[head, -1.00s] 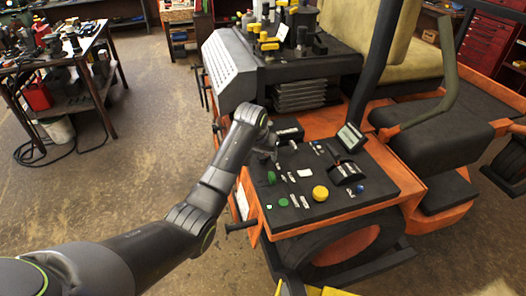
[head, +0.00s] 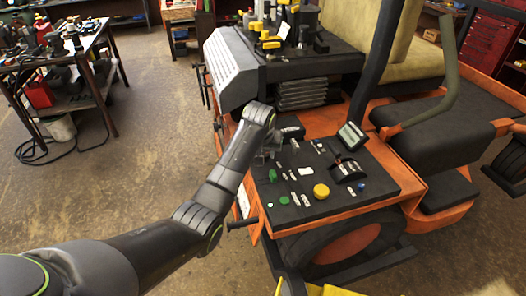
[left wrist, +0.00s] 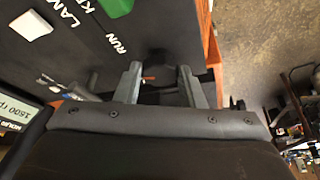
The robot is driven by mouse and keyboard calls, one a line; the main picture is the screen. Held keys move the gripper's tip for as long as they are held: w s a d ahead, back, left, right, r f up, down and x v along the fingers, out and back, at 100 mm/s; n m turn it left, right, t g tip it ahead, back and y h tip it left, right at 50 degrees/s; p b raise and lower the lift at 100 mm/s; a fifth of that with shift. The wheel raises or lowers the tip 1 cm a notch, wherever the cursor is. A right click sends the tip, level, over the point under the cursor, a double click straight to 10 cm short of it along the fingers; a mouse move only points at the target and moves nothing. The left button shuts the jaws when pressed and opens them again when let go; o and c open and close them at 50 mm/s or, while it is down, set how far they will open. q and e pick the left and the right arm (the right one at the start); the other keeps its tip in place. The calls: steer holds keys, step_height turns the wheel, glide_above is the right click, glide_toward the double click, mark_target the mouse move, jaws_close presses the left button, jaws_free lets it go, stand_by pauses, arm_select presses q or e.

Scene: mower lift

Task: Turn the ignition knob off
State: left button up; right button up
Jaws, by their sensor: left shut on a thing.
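The black control panel (head: 342,203) of the orange mower carries buttons, labels and switches. My left gripper (head: 274,150) reaches the panel's far left corner in the head view, where my wrist hides most of what it touches. In the left wrist view, my left gripper (left wrist: 160,72) has its fingers on either side of a dark ignition knob (left wrist: 157,58) and is shut on it. A white RUN label (left wrist: 120,45) is beside the knob. The knob's pointing direction is hard to make out. My right gripper is not in view.
A yellow button (head: 321,191), a green button (head: 284,199) and a small tilted display (head: 351,136) stand on the panel. The mower's seat (head: 425,142) is to the right. A cluttered workbench (head: 62,62) stands at the left, with open floor between.

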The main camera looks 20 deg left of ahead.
arm_select(q)
steer(key=n, duration=0.1)
steer(key=n+y, duration=0.1)
steer(key=n, duration=0.1)
steer(key=n+y, duration=0.1)
steer(key=n, duration=0.1)
steer(key=shift+w+d+g, duration=0.15)
steer(key=shift+d+g, duration=0.1)
steer(key=shift+g, duration=0.05)
steer(key=shift+w+n+g+y, duration=0.1)
steer(key=shift+n+g+y, duration=0.2)
steer(key=shift+n, duration=0.8)
steer(key=shift+n+g+y, duration=0.3)
steer(key=shift+n, duration=0.8)
steer(key=o, duration=1)
